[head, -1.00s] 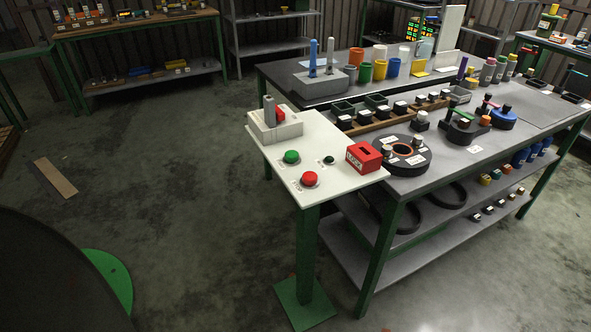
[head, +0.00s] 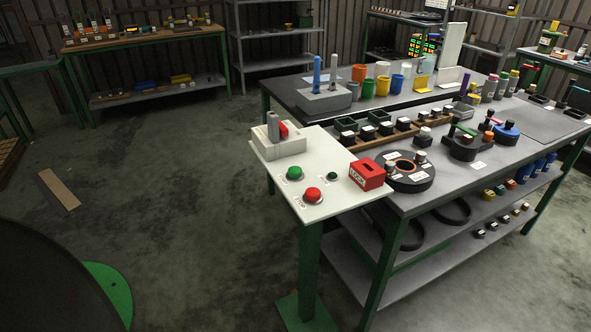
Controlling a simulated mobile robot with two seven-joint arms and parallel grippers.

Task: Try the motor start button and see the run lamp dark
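A green push button (head: 294,173), likely the start button, sits on the white top of a pedestal panel (head: 330,211). A red push button (head: 313,195) is in front of it, with a small label beside each. A small dark green round piece (head: 332,176), perhaps the lamp, sits to their right and shows no glow. A red box lettered LOCK (head: 367,174) stands at the panel's right edge. A grey block with an upright grey lever and a red part (head: 278,143) stands at the back. Neither of my grippers is in view.
A grey workbench (head: 439,187) with black ring-shaped parts, cups and small blocks adjoins the panel on the right. Another bench (head: 283,92) stands behind. A plank (head: 58,189) lies on the floor at left. The floor left of the panel is clear.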

